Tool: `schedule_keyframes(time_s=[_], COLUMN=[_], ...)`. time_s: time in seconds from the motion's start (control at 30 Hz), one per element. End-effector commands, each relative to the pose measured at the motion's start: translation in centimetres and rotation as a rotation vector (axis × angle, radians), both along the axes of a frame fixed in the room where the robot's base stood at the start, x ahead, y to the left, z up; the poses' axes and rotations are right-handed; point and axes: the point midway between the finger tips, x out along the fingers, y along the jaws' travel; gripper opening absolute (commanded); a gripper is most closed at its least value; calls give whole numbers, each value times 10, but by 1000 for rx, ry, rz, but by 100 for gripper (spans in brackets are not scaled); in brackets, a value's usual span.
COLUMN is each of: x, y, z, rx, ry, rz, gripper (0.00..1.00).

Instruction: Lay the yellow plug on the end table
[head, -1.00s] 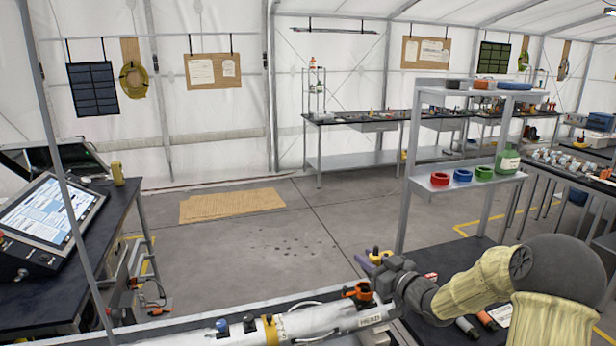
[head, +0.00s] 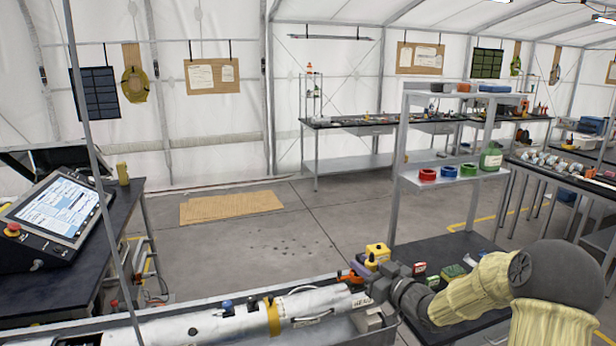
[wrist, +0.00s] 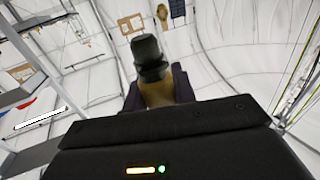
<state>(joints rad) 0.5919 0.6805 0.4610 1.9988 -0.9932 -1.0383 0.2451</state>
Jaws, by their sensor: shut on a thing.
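My gripper (head: 373,260) is shut on the yellow plug (head: 377,249), which stands up from the jaws in the head view, above the back edge of the workbench. In the wrist view the plug (wrist: 157,92) shows a yellowish-tan body between the dark fingers and a dark round cap (wrist: 149,55). The fingers hide its lower part. A dark-topped table (head: 95,222) with a tilted screen stands at the left. Another dark-topped table (head: 455,247) stands under the shelf rack, right of my gripper. I cannot tell which is the end table.
A long silver cylinder (head: 240,322) with an orange valve (head: 350,276) lies in a tray in front. A shelf rack (head: 445,170) holds red, blue and green rings and a green bottle (head: 491,158). The grey floor (head: 310,225) between the tables is open.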

Motion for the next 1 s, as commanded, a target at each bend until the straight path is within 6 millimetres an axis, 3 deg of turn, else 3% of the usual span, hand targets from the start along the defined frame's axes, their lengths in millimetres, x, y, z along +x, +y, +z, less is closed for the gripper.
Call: schedule_keyframes(time_s=[0.53, 1.0], x=[1, -22], y=[3, -12], z=[-75, -200], rx=[4, 6], ry=[7, 10], rz=[-62, -331], gripper=[5, 5])
